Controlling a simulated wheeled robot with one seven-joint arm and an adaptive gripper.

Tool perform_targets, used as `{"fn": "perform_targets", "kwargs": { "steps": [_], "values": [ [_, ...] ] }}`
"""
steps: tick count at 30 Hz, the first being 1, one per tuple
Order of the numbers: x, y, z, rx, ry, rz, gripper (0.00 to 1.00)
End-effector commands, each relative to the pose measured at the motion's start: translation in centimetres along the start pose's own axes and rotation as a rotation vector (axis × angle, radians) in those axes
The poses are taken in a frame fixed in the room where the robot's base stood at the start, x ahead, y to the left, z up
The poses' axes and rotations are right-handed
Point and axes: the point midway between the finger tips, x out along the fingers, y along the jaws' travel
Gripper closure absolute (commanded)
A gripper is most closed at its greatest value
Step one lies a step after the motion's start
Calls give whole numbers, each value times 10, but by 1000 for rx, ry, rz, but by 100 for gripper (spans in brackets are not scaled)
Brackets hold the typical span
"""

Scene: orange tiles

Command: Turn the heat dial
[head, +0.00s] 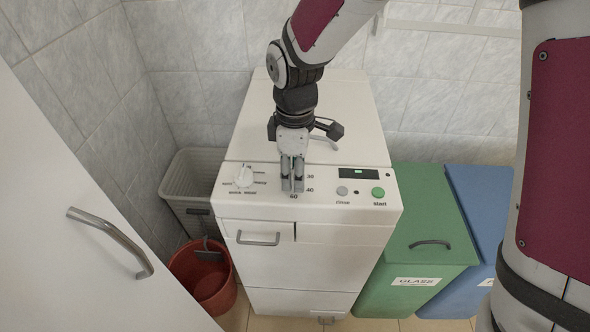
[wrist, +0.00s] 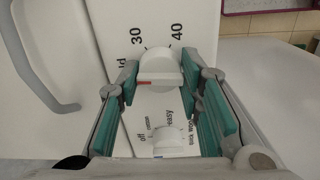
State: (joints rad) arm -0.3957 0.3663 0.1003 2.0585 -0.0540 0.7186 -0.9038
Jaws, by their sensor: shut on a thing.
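The heat dial (wrist: 160,68) is a white round knob with a raised grip bar and a red mark at the bar's left end in the wrist view. Its scale shows 30, 40 and a partly cut-off word. My gripper (head: 292,184) is shut on the heat dial, with one finger on each side of it. In the head view, the fingers point down at the front panel of the white washing machine (head: 350,142) and hide the dial. The numbers 30, 40 and 60 show around the fingertips.
A program dial (head: 243,175) is left of my gripper. A red bucket (head: 205,278) and grey basket (head: 192,180) stand left, green (head: 425,212) and blue (head: 482,205) bins right.

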Motion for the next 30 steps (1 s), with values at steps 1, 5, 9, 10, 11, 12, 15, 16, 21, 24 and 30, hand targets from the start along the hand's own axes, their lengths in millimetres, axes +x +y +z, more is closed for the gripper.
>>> {"fn": "perform_targets", "kwargs": {
  "steps": [1,5,9,10,11,12,15,16,21,24,30],
  "values": [
    [0,-1,0,28,-1,-1,95],
    [0,-1,0,131,-2,-2,95],
    [-1,-1,0,261,-2,-2,95],
    [-1,-1,0,289,-2,-1,95],
    [-1,-1,0,318,-2,-1,95],
    [-1,-1,0,357,-2,-1,95],
    [0,-1,0,452,-2,-1,95],
    [0,-1,0,480,-1,-1,95],
    [0,-1,0,631,-2,-1,95],
    [0,-1,0,708,-3,-1,95],
    [0,-1,0,833,-2,-1,95]
  ]
}}
